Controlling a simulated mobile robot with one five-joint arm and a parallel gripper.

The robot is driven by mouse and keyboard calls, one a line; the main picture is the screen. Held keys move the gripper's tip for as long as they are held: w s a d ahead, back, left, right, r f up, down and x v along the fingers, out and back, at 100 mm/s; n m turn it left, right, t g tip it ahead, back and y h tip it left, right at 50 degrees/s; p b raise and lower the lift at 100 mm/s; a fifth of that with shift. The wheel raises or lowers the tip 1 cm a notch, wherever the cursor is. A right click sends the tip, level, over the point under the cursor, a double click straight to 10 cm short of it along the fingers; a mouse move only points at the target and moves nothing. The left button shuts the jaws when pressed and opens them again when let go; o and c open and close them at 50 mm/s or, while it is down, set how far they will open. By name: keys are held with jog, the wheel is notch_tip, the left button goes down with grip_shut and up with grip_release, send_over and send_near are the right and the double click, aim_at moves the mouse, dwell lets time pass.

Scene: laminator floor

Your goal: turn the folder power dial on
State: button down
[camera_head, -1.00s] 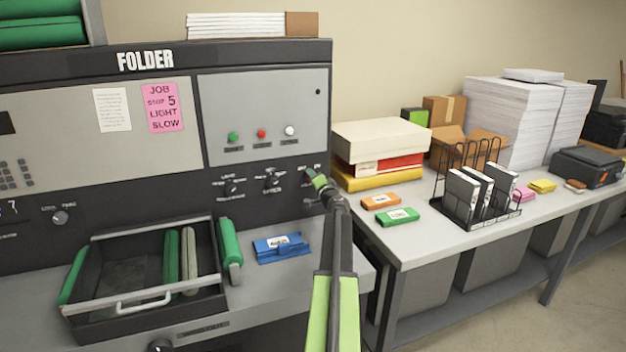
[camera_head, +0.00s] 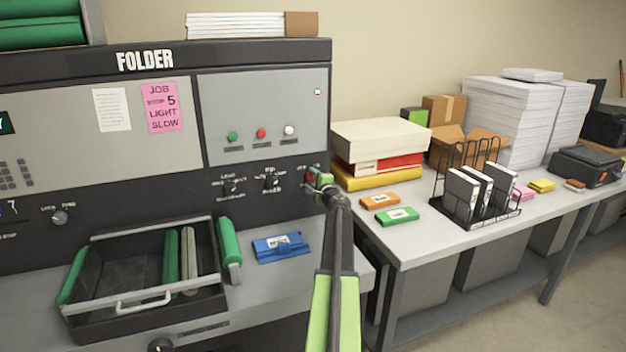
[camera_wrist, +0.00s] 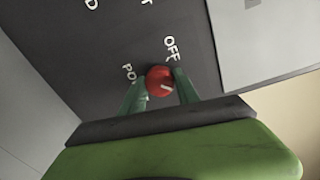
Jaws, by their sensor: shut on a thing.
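The folder (camera_head: 145,60) is the dark machine with a grey panel at the left. Its power dial (camera_wrist: 159,80) is a small red knob in the wrist view, with a white mark on its lower right part. The word OFF and part of a word starting PO are printed beside it. My gripper (camera_wrist: 160,88) has its green fingers on both sides of the dial and is shut on it. In the head view my gripper (camera_head: 319,181) covers most of the dial at the folder's lower right corner.
Two other dials (camera_head: 231,185) sit left of my gripper on the same dark strip. A blue packet (camera_head: 280,247) and an open tray (camera_head: 145,306) lie below. A table (camera_head: 405,250) with boxes, paper and a wire rack stands at the right.

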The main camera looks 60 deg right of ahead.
dwell(0.4)
jog(key=c, duration=0.9)
grip_release()
jog(key=v, duration=1.7)
jog(key=shift+s+a+p, duration=0.15)
jog(key=shift+p, duration=0.15)
